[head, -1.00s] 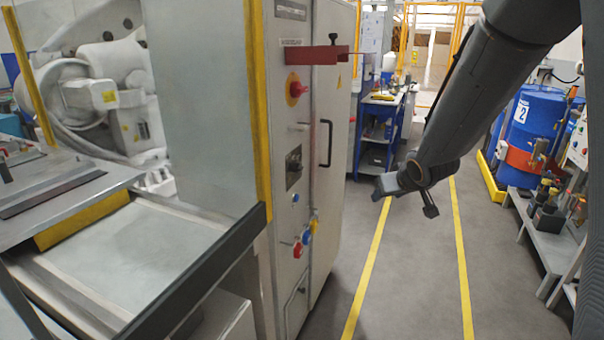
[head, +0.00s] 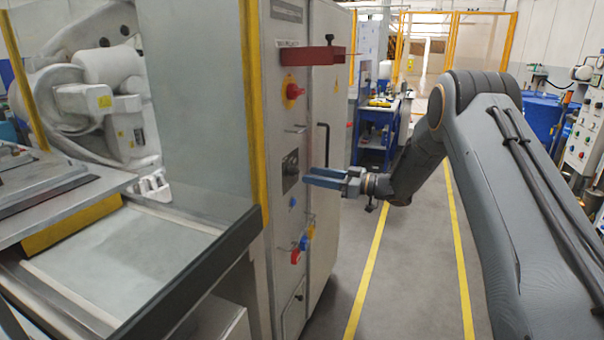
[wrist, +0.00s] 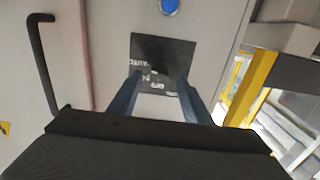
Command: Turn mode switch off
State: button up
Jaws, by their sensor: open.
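The mode switch (head: 290,170) is a dark square plate with a knob on the front of the grey cabinet, in the middle of the head view. In the wrist view the mode switch plate (wrist: 160,58) lies ahead, with white lettering including "AUTO"; its knob is dark and its setting is hard to read. My gripper (head: 306,176) points left at the switch, its two blue-grey fingers apart. In the wrist view my gripper (wrist: 155,82) is open, with the fingers on either side of the knob's area. I cannot tell whether they touch it.
The cabinet (head: 325,225) also carries a red emergency knob (head: 292,91), a blue button (head: 293,202), red and blue knobs (head: 303,243) and a black door handle (head: 323,145). A red bar (head: 312,55) juts out above. The marked floor aisle (head: 405,260) is clear.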

aim_at(295, 172)
jog(key=shift+p+x, duration=0.55)
jog(key=shift+x, duration=1.9)
jog(key=c, duration=1)
